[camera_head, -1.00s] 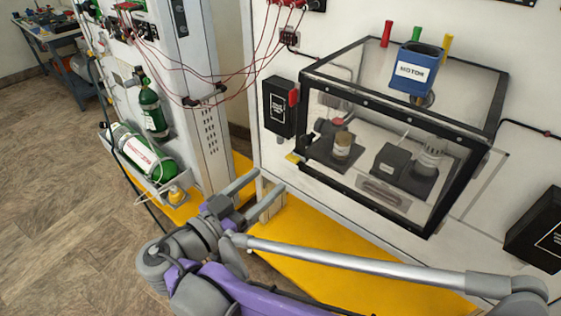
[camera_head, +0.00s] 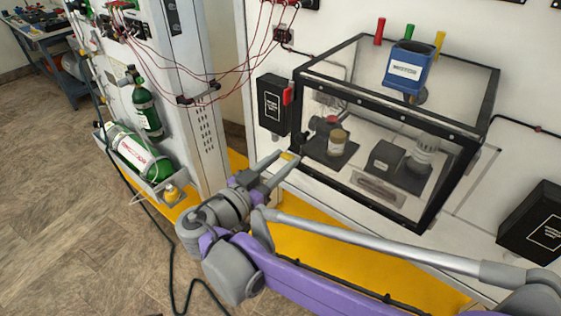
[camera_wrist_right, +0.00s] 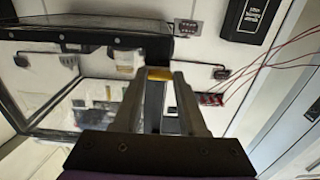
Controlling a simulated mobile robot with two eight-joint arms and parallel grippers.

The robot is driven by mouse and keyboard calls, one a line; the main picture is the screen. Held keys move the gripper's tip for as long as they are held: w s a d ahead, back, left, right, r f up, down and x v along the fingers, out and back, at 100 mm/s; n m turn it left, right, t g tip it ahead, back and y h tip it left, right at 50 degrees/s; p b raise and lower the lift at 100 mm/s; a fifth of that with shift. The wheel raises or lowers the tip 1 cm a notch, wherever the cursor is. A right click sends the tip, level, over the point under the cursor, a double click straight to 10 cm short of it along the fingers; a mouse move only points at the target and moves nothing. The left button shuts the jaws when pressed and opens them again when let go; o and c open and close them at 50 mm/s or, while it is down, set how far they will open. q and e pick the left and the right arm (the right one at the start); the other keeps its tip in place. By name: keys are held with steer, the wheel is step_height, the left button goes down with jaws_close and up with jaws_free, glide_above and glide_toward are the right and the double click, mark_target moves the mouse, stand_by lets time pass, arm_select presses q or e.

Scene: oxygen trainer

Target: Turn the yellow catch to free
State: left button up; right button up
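The yellow catch (camera_head: 287,156) is a small tab at the lower left corner of the clear box with the black frame (camera_head: 298,95). My right gripper (camera_head: 284,160) is open, with its two fingers pointing at the catch. In the right wrist view the catch (camera_wrist_right: 159,74) shows between the fingertips of the gripper (camera_wrist_right: 160,80). I cannot tell whether either finger touches it. My left gripper is not in view.
A black switch box (camera_head: 272,104) with a red lever is on the wall left of the clear box. A blue cup-like holder (camera_head: 409,68) is on top.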

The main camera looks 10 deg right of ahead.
jaws_close()
steer(key=shift+n, duration=0.4)
steer(key=shift+n+p, duration=0.35)
steer(key=shift+n, duration=0.65)
steer(key=n, duration=0.3)
steer(key=shift+r+n, duration=0.1)
steer(key=shift+n, duration=0.2)
steer(key=n, duration=0.5)
steer(key=shift+w+a+p, duration=0.1)
steer(key=shift+p, duration=0.3)
steer(key=n, duration=0.6)
steer(key=shift+n, duration=0.4)
